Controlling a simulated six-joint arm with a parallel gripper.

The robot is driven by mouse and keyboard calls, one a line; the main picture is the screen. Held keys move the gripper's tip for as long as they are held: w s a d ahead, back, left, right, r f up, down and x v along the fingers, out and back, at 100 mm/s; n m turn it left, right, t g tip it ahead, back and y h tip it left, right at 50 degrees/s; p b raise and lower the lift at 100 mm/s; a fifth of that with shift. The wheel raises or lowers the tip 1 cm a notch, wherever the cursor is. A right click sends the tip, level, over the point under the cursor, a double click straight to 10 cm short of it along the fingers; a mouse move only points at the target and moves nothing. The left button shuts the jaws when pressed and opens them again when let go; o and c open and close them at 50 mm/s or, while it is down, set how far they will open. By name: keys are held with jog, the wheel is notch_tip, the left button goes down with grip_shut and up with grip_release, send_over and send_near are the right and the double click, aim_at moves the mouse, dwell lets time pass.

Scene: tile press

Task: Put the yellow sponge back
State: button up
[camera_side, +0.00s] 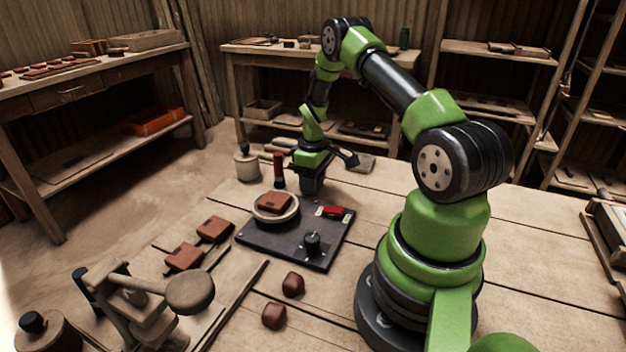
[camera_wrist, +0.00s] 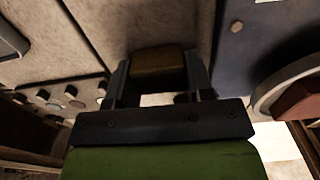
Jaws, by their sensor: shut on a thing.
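My gripper (camera_side: 312,186) points down just beyond the far edge of the dark plate (camera_side: 262,239) in the side view. In the wrist view my gripper (camera_wrist: 158,78) is shut on a dark yellow-brown block, the yellow sponge (camera_wrist: 158,61), which sits between the two fingers. The sponge is hidden behind the gripper in the side view. In the wrist view, the dark plate (camera_wrist: 240,58) lies to the right of the sponge. I cannot tell whether the sponge touches the table.
A pale round dish (camera_side: 285,217) holding a brown tile (camera_side: 274,202) stands on the plate, with a red object (camera_side: 333,211) and black knob (camera_side: 312,243). A jar (camera_side: 248,167) stands left of the gripper. Brown tiles (camera_side: 184,257), clay lumps (camera_side: 293,284) and a lever press (camera_side: 150,288) occupy the front.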

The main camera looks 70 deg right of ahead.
jog(key=o, duration=1)
jog(key=shift+f, duration=0.1)
jog(key=shift+c, duration=0.2)
jog(key=w+a+r+t, duration=0.1)
jog(key=a+r, duration=0.2)
jog(key=r, duration=0.7)
jog(key=w+a+r+t, duration=0.1)
jog(key=a+r, duration=0.3)
jog(key=r, duration=0.7)
jog(key=s+a+r+m+t, duration=0.1)
jog(key=s+a+r+t, duration=0.1)
jog(key=s+a+r, duration=0.45)
jog(key=s+a+r+m+t, duration=0.15)
jog(key=a+r, duration=0.25)
jog(key=a, duration=0.5)
jog(key=s+a+m+t+y, duration=0.1)
jog(key=s+a+y, duration=0.1)
jog(key=s+a, duration=0.2)
jog(key=s, duration=0.3)
jog(key=shift+a+f+t, duration=0.25)
jog(key=shift+a+t, duration=0.1)
jog(key=shift+a, duration=0.05)
